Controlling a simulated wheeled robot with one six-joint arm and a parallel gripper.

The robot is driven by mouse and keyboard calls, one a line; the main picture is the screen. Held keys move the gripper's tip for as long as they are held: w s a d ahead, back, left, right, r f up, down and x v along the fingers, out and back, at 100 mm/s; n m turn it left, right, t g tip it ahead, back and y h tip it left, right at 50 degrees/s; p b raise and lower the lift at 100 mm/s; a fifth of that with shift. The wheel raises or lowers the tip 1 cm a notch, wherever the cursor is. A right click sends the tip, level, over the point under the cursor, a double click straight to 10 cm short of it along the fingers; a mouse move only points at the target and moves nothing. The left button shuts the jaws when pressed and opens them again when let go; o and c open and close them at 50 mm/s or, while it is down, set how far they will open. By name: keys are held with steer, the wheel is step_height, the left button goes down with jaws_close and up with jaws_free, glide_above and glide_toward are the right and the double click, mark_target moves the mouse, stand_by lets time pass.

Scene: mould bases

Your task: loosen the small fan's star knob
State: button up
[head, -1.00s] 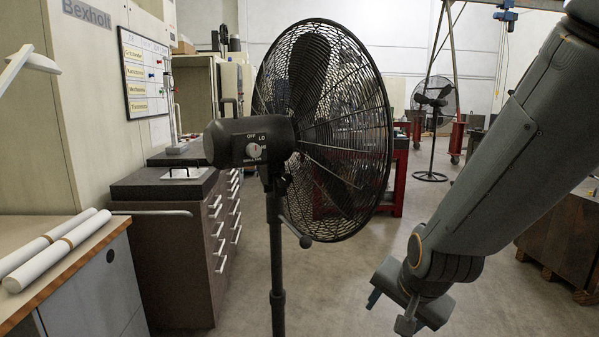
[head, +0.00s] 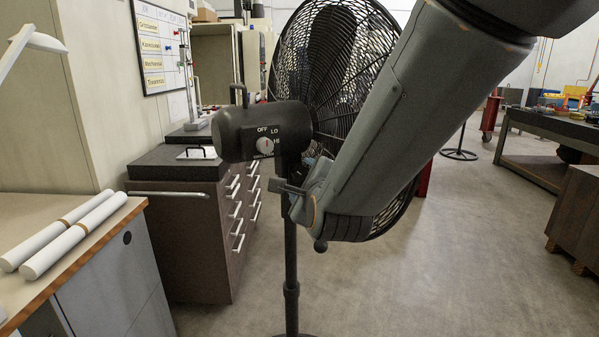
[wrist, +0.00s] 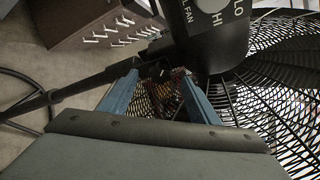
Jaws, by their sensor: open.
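The near pedestal fan has a black motor housing (head: 240,133) with an OFF/LO/HI dial, a wire cage (head: 335,50) and a post (head: 291,265). In the wrist view its housing (wrist: 212,55) shows a label ending in "L FAN". My gripper (head: 288,187) is at the neck just under the housing, in front of the post's top in the head view. In the wrist view my gripper's two blue fingers (wrist: 157,74) are apart. Dark neck parts show between and beyond their tips. I cannot make out the star knob's shape or whether the fingers touch it.
The cage is close behind my arm. A drawer cabinet (head: 190,235) and a bench (head: 75,225) with white rolls stand left. Open floor (head: 450,270) lies right. Another stand's base (head: 459,154) shows behind.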

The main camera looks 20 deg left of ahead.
mark_target(299, 174)
steer(key=shift+d+p+x, duration=0.1)
steer(key=shift+p+x, duration=0.35)
steer(key=shift+x, duration=1)
steer(key=shift+d+p+x, duration=0.15)
steer(key=shift+p+x, duration=0.25)
steer(key=shift+x, duration=1.1)
steer(key=shift+w, duration=0.1)
steer(key=shift+f, duration=0.1)
steer(key=c, duration=1)
